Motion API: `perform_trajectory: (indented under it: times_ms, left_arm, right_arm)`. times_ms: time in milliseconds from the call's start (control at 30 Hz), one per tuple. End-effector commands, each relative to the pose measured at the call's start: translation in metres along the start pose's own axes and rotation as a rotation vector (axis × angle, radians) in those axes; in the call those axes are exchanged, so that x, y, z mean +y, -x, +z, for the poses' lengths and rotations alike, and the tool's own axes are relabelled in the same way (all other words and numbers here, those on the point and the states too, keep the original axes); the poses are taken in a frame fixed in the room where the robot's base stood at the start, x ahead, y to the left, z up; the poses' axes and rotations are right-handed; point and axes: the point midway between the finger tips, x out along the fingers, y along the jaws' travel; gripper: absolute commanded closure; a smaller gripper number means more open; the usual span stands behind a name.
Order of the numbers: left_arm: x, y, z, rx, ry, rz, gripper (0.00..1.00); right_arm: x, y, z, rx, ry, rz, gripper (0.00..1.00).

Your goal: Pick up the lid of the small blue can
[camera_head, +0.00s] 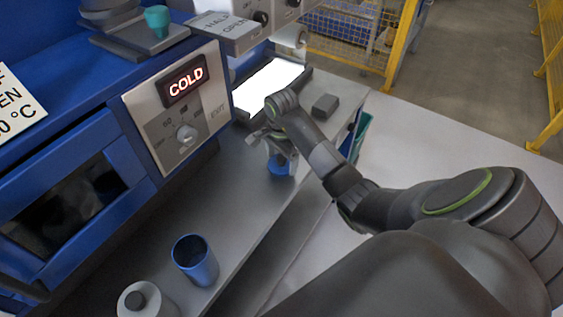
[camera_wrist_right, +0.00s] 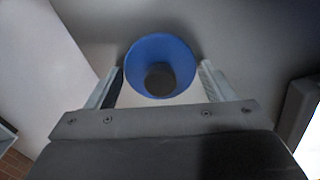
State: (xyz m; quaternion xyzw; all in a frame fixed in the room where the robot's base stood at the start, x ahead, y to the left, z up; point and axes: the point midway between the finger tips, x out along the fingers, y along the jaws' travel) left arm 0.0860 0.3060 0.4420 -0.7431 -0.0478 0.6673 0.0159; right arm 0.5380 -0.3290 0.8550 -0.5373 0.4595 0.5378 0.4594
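The small blue can (camera_head: 280,166) stands on the grey bench, partly hidden in the head view by my right gripper (camera_head: 277,143) just above it. In the right wrist view its round blue top shows, with a dark round middle that looks like the knob of the lid (camera_wrist_right: 160,53). The right gripper also shows there (camera_wrist_right: 161,78), open, with one finger on each side of the blue round. I cannot tell whether the fingers touch it. My left gripper is not in view.
A larger open blue can (camera_head: 196,262) and a pale round container with a grey knob (camera_head: 139,299) stand at the bench front. The blue machine with a COLD display (camera_head: 186,84) is at left. A bright light panel (camera_head: 270,86) and small grey block (camera_head: 325,105) lie behind.

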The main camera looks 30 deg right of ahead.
Motion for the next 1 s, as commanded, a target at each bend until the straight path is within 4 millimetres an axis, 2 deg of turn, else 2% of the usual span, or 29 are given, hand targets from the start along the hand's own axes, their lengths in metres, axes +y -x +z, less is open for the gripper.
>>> perform_trajectory:
  times_ms: [367,567,767,1000]
  left_arm:
    - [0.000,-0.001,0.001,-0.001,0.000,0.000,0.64]
    - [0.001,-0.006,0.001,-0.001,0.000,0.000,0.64]
    - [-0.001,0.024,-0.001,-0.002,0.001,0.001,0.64]
    - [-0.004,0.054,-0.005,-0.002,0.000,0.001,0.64]
  right_arm:
    - [0.000,0.003,0.000,0.001,0.000,-0.001,0.46]
    - [-0.001,0.025,-0.001,0.003,0.001,-0.005,0.46]
    - [0.000,0.061,0.000,0.001,0.000,-0.001,0.46]
    - [0.000,0.090,0.000,0.001,0.000,0.000,0.46]
